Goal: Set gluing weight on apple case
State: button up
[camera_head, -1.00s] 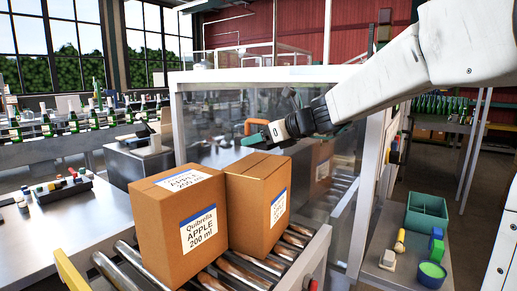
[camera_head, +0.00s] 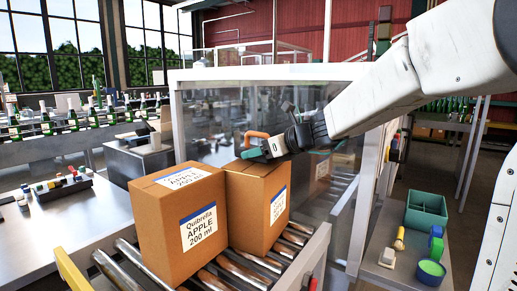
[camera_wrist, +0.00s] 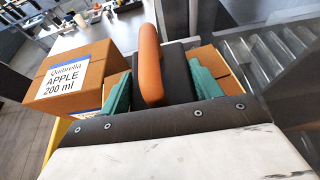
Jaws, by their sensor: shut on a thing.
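The gluing weight is a dark block (camera_wrist: 178,72) with an orange handle (camera_wrist: 150,62). My gripper (camera_wrist: 161,80) is shut on the block between its two teal fingers. In the head view the handle (camera_head: 257,135) and my gripper (camera_head: 262,152) are over the back of the right apple case (camera_head: 252,205); the block is mostly hidden there. I cannot tell whether the weight touches the case top. Brown cardboard (camera_wrist: 209,60) shows around the weight in the wrist view. The left apple case (camera_head: 180,225) stands close beside the right one, its label reading Quibrella APPLE 200 ml.
Both cases stand on a roller conveyor (camera_head: 245,265). A clear-panelled frame (camera_head: 215,74) stands behind them. At the right a side table (camera_head: 398,262) holds a green divided tray (camera_head: 426,212) and small items. A bench (camera_head: 60,240) is at the left.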

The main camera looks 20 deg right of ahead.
jog(key=o, duration=1.6)
jog(key=shift+o, duration=0.2)
jog(key=shift+r, duration=0.25)
jog(key=v, duration=1.2)
jog(key=shift+r, duration=0.25)
jog(key=s+a+f+n+g+h, duration=0.1)
jog(key=s+a+f+n+g, duration=0.3)
jog(key=s+n, duration=0.45)
jog(key=s+a+f+n+g+h, duration=0.1)
jog(key=s+a+f+n+g, duration=0.25)
jog(key=s+f+n, duration=0.45)
jog(key=s+d+f+n+g+h, duration=0.1)
jog(key=s+d+f+n+h, duration=0.1)
jog(key=s+n, duration=0.4)
jog(key=s+d+f+n+g+h, duration=0.1)
jog(key=s+d+f+n+h, duration=0.1)
jog(key=s+n, duration=0.4)
jog(key=shift+s+f+h, duration=0.45)
jog(key=shift+f+h, duration=0.3)
jog(key=shift+h, duration=0.15)
